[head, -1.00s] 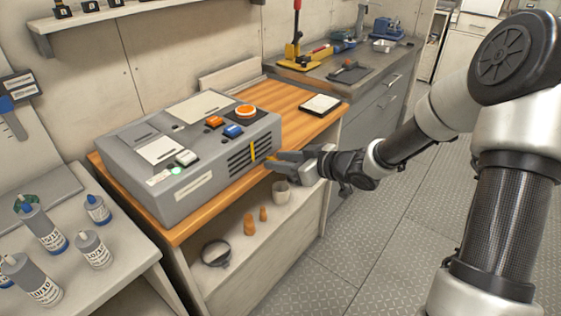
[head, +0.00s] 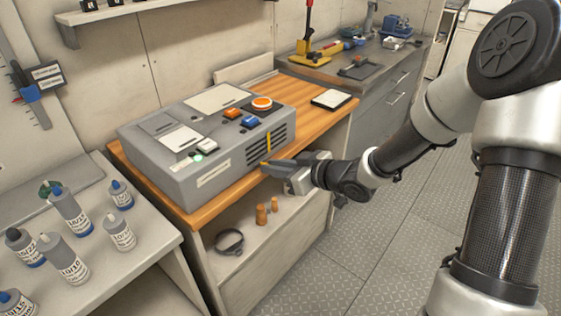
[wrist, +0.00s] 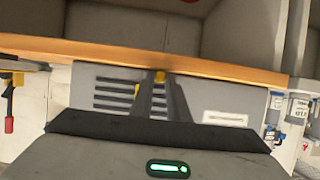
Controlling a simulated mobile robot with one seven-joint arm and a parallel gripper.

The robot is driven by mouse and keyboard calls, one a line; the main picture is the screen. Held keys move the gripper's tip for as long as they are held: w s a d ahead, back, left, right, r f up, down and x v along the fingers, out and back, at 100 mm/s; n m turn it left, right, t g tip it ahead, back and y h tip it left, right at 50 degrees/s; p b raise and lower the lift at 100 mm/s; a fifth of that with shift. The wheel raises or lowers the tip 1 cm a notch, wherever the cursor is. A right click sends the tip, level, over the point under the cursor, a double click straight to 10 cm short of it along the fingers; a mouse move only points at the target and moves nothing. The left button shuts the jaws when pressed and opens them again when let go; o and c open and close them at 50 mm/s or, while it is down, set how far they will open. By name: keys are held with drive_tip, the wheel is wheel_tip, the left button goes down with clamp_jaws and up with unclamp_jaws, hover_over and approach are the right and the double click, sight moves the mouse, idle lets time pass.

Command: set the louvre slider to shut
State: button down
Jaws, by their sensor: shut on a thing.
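The grey machine (head: 214,184) stands on the wooden bench top, with dark louvre slats (head: 282,137) on its front side. A yellow upright strip (head: 269,141) crosses the slats; it also shows in the wrist view (wrist: 137,90). The small yellow slider tab (head: 264,163) is low on the louvre, just left of the strip's foot in the head view. My gripper (head: 268,166) is at the louvre's lower edge. In the wrist view the tab (wrist: 160,77) sits between the fingertips (wrist: 161,82), which are shut on it and hide part of the slats.
The bench's front edge (head: 220,204) runs close under my gripper. Small orange items (head: 261,214) stand on the shelf below. Bottles (head: 66,259) stand at the left. The floor at right is clear.

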drive_tip(key=shift+s+a, duration=0.15)
drive_tip(key=shift+s, duration=0.1)
drive_tip(key=c, duration=1.7)
unclamp_jaws()
drive_tip(key=shift+w, duration=0.1)
drive_tip(key=shift+p+v, duration=2.75)
drive_tip(key=shift+v, duration=6)
drive_tip(key=shift+r, duration=0.1)
